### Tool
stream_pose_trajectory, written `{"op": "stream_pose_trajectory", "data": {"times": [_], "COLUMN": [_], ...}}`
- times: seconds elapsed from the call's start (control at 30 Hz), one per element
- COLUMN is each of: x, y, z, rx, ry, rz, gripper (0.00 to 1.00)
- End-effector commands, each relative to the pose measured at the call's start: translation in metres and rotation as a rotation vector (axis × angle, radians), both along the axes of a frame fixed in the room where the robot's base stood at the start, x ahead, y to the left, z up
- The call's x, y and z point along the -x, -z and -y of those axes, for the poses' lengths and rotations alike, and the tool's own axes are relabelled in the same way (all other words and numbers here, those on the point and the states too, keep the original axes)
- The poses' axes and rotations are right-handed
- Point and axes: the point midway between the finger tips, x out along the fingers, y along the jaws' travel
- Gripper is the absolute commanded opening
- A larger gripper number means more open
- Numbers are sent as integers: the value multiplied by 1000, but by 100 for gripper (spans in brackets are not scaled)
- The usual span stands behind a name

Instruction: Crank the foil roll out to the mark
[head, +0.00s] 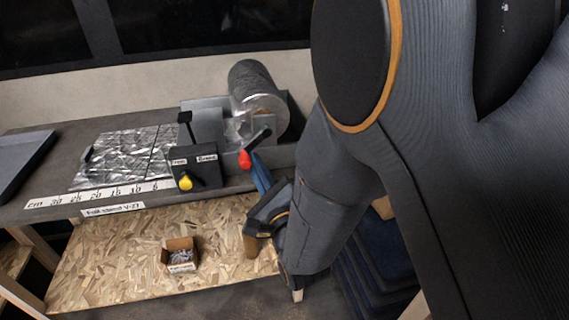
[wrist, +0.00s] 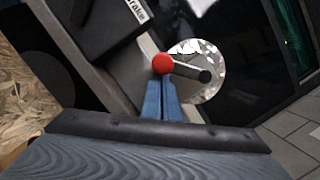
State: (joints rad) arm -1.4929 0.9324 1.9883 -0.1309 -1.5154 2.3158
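The foil roll (head: 258,92), a large silvery cylinder, sits at the right end of the bench stand. Its crank has a dark arm (head: 259,138) and a red knob (head: 245,159); in the wrist view the red knob (wrist: 162,63) is just beyond my fingertips. My gripper (head: 256,160) has blue fingers close together, with only a thin line between them, close by the knob. I cannot tell if they touch it. A crinkled foil sheet (head: 117,158) lies left of the stand, crossed by a dark line (head: 151,170), above a cm scale (head: 98,195).
A black box (head: 194,165) with a yellow knob (head: 185,182), one label reading "Brake", stands just left of the crank. A small carton (head: 180,252) of bits sits on the chipboard shelf below. A grey tray (head: 22,160) lies far left.

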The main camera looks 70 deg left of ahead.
Motion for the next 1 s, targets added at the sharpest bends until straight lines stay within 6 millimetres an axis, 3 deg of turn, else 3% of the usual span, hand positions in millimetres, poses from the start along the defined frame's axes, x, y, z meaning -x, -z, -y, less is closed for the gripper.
{"op": "stream_pose_trajectory", "data": {"times": [1.0], "x": [11], "y": [-10], "z": [-2], "rx": [1], "ry": [6], "rz": [3], "gripper": [0]}}
